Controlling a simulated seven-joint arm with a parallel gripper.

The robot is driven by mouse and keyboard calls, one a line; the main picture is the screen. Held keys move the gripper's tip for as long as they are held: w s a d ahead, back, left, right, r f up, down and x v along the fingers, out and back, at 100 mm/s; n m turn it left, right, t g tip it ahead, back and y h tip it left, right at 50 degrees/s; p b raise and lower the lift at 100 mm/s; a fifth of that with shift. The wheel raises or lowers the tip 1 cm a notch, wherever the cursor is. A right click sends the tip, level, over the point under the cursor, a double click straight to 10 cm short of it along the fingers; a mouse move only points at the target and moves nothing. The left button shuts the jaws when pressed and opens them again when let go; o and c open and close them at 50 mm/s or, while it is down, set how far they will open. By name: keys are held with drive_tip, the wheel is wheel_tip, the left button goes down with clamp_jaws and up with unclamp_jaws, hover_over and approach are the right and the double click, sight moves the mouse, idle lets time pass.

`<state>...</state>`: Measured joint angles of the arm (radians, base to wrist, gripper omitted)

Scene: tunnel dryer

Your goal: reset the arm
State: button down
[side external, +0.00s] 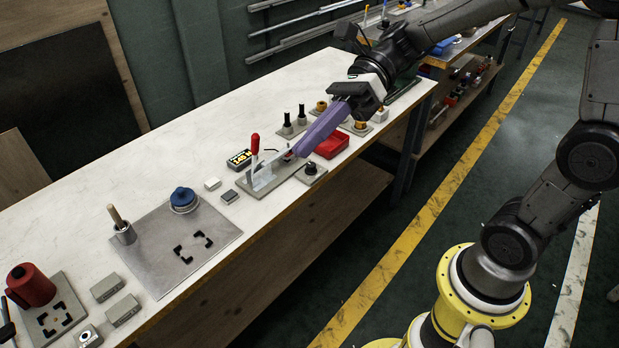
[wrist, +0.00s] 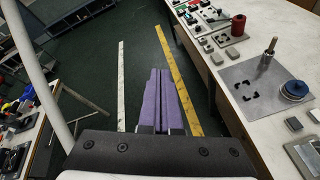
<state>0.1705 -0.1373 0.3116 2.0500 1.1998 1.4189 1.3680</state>
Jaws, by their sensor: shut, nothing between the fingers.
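My gripper (side external: 302,148) has long purple fingers. They are pressed together with nothing between them. In the side external view it points down and left, and its tips overlap the clamp with the red handle (side external: 255,144) on the white workbench (side external: 150,155). In the wrist view my gripper (wrist: 160,73) is seen from behind, with floor beyond the fingers and the workbench (wrist: 222,118) off to the right. The wrist view shows no contact with anything. The exact height of the tips is unclear.
The bench holds a metal plate (side external: 155,252), a blue knob (side external: 184,198), a wooden-handled peg (side external: 122,228), a red spool (side external: 30,285), a red tray (side external: 332,143) and black upright pegs (side external: 301,115). Open floor (side external: 470,215) with a yellow stripe lies in front of the bench.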

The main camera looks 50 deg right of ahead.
drive_tip(key=s+d+f+n+t+h, duration=0.1)
drive_tip(key=s+d+n+h, duration=0.25)
drive_tip(key=s+n, duration=0.25)
drive_tip(key=s+d+f+n+h, duration=0.2)
drive_tip(key=s+n+h, duration=0.2)
drive_tip(key=s+n, duration=0.25)
drive_tip(key=d+f+n+t+h, duration=0.2)
drive_tip(key=d+n+h, duration=0.4)
drive_tip(key=d+n, duration=0.4)
drive_tip(key=shift+s+n+t, duration=0.15)
drive_tip(key=shift+n+t, duration=0.5)
drive_tip(key=shift+t, duration=0.15)
